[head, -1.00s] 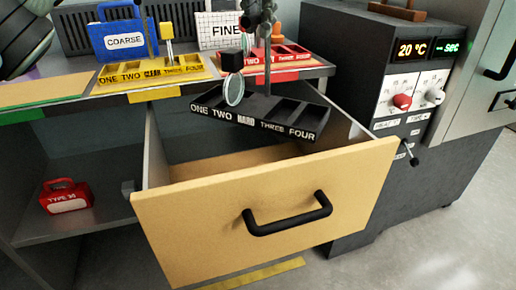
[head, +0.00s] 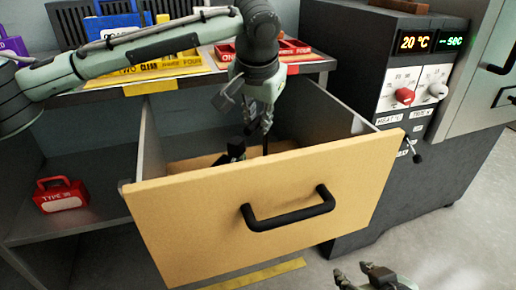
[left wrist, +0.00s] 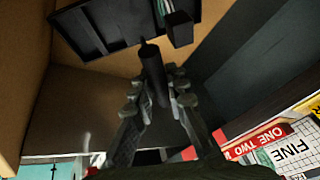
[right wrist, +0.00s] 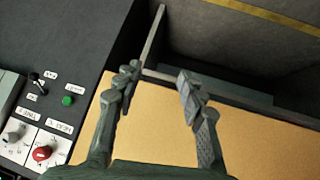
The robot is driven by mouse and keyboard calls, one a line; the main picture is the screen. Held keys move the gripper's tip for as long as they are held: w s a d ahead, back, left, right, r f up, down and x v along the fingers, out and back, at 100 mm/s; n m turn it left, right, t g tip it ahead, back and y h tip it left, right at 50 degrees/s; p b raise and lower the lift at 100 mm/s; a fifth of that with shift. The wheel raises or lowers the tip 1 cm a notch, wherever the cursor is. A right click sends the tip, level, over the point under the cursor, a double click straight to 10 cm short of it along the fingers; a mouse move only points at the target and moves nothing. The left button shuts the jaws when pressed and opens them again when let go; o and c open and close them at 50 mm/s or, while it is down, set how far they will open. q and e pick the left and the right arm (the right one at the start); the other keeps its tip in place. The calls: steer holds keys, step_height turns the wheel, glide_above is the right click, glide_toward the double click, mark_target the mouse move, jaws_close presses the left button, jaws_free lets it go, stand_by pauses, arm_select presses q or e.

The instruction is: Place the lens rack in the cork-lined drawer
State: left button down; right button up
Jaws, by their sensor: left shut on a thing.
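My left gripper (head: 262,118) reaches down into the open drawer (head: 262,215) from above. It is shut on the dark upright post (left wrist: 153,72) of the lens rack. The rack's black tray (left wrist: 108,22) shows in the left wrist view, over the brown drawer floor (left wrist: 85,88). In the head view only a small black part of the rack (head: 235,151) shows; the drawer front hides the rest. I cannot tell whether the rack touches the floor. My right gripper (head: 375,272) is open and empty, low in front of the drawer; its fingers also show in the right wrist view (right wrist: 158,80).
A red TYPE case (head: 62,197) sits on the lower shelf at left. A dark control unit (head: 375,85) with knobs stands at right. Open floor lies in front.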

arm_select(q)
steer(key=shift+f+b, duration=0.3)
steer(key=shift+f, duration=2.7)
arm_select(e)
steer(key=shift+t+y, duration=0.6)
steer(key=shift+t, duration=0.3)
steer(key=w+a+r, duration=0.2)
steer(key=shift+w+a+r, duration=0.2)
steer(key=shift+a+r, duration=0.1)
steer(key=shift+a, duration=0.1)
arm_select(q)
steer(key=c, duration=2)
jaws_free()
steer(key=shift+f, duration=0.1)
steer(key=o, duration=0.5)
arm_select(e)
steer(key=shift+d+f, duration=0.1)
arm_select(q)
steer(key=p+v, duration=0.1)
steer(key=v, duration=1.1)
arm_select(e)
steer(key=s+d+f+g+h, duration=0.2)
steer(key=s+d+f+g, duration=0.1)
steer(key=s+d+f, duration=0.1)
steer(key=shift+s+d, duration=0.3)
steer(key=shift+d, duration=0.05)
